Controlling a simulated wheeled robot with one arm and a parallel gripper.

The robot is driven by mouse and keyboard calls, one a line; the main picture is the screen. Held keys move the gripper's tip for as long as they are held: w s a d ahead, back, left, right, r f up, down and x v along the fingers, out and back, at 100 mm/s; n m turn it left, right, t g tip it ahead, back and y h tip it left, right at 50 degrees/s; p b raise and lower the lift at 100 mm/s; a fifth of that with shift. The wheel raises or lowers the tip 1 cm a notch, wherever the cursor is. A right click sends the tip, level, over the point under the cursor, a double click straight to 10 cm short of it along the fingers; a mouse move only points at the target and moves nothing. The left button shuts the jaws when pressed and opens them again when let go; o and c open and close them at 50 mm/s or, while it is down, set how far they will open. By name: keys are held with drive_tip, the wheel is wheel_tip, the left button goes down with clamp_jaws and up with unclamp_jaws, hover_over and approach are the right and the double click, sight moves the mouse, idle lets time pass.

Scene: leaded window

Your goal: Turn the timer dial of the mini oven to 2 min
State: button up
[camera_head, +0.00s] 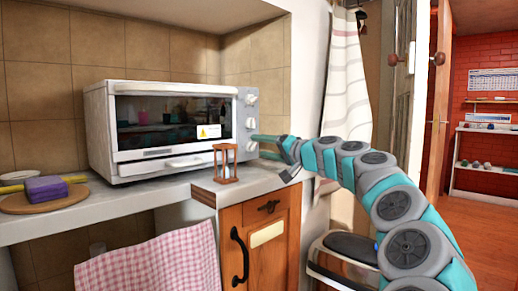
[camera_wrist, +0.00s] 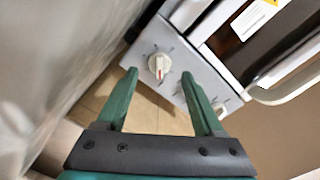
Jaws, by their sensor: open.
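The white mini oven (camera_head: 176,130) stands on the counter with a column of round knobs on its right front panel. The upper knob (camera_head: 251,100) and middle knob (camera_head: 251,122) show clearly in the head view. My gripper (camera_head: 257,147) is at the lower part of this panel, pointing at it from the right. In the wrist view my gripper (camera_wrist: 159,74) is open, with a white dial with a red mark (camera_wrist: 159,63) between and just beyond its fingertips. Contact cannot be told. Another knob (camera_wrist: 220,108) shows beside the right finger. No timer label is readable.
A wooden hourglass (camera_head: 226,164) stands on the counter just in front of the oven, left of my gripper. A round board (camera_head: 40,204) with a purple sponge (camera_head: 46,188) lies at the left. A wooden cabinet (camera_head: 276,242) is below the counter.

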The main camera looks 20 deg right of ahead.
sight(252, 147)
drive_tip(key=v, duration=0.6)
drive_tip(key=shift+f, duration=0.1)
drive_tip(key=shift+a, duration=0.15)
drive_tip(key=shift+n, duration=0.4)
drive_tip(key=shift+w+f, duration=0.1)
drive_tip(key=shift+w, duration=0.1)
drive_tip(key=shift+x, duration=3.8)
